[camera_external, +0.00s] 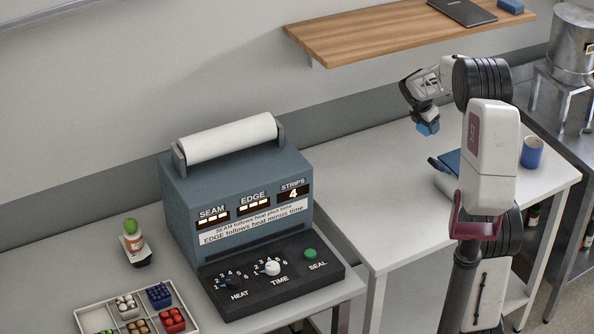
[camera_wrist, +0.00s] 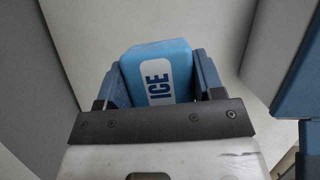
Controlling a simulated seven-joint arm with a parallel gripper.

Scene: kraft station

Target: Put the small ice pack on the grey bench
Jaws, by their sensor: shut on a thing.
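The small ice pack (camera_wrist: 158,68) is a blue block with a white label reading ICE. My gripper (camera_wrist: 160,85) is shut on it, with a dark blue finger on each side. In the external view the ice pack (camera_external: 428,128) hangs below my gripper (camera_external: 426,116), in the air over the back part of a pale bench (camera_external: 360,190). Another light grey bench (camera_external: 75,260) stands to the left, under the sealing machine. Both bench tops look pale, so I cannot tell surely which is the grey bench.
The sealing machine (camera_external: 235,200) stands left of my gripper. A flat blue item (camera_external: 450,160) and a blue mug (camera_external: 531,153) are on the right of the pale bench. A wooden shelf (camera_external: 400,35) is above. A compartment tray (camera_external: 95,316) sits front left. The pale bench's left part is clear.

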